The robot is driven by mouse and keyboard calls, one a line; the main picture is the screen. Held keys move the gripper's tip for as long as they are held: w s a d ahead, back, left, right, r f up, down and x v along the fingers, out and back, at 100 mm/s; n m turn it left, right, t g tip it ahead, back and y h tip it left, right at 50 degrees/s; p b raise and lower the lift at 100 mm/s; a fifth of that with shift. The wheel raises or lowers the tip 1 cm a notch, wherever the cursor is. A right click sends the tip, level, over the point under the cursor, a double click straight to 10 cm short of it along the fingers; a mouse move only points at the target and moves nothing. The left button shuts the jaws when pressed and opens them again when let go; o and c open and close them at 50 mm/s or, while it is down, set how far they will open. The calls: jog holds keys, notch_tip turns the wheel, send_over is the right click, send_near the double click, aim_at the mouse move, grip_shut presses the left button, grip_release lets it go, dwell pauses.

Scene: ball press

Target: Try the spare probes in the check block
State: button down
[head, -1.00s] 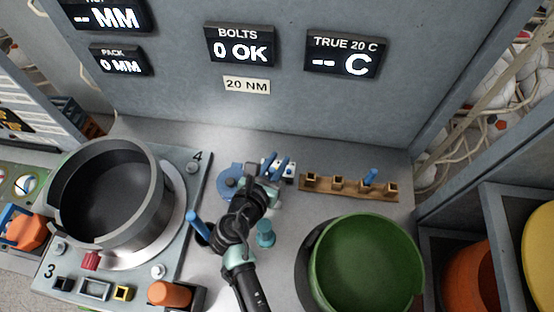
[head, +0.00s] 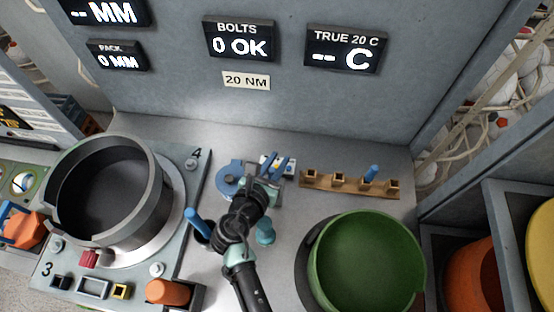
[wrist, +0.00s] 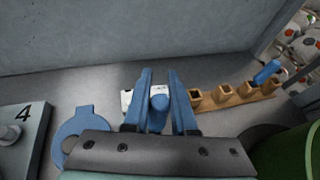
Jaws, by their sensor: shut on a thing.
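My gripper (head: 276,166) is over the back of the bench with its two blue fingers pointing away. In the wrist view its fingers are shut on a blue probe (wrist: 159,95), which shows between them. The white check block (head: 290,168) is right at the fingertips, largely hidden by them; its left end also shows in the wrist view (wrist: 126,100). Whether the held probe is inside the block or just above it, I cannot tell. A brown rack (head: 335,186) with several square sockets stands to the right. Another blue probe (head: 372,172) leans in one of its sockets.
A blue disc-shaped part (head: 229,178) lies just left of my gripper. A blue-handled tool (head: 197,222) stands left of my arm, a teal piece (head: 266,232) right of it. A green bowl (head: 367,265) stands front right; a large dark pot (head: 112,190) stands left.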

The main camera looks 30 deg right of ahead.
jog(key=shift+f, duration=0.1)
jog(key=shift+f+b, duration=0.5)
jog(key=shift+f, duration=0.15)
jog(key=shift+f, duration=0.1)
jog(key=shift+f+b, duration=0.4)
jog(key=shift+f, duration=0.15)
jog(key=c, duration=0.6)
grip_release()
jog(key=shift+c, duration=0.2)
notch_tip(320, 180, up, 10)
jog(key=shift+p, duration=0.45)
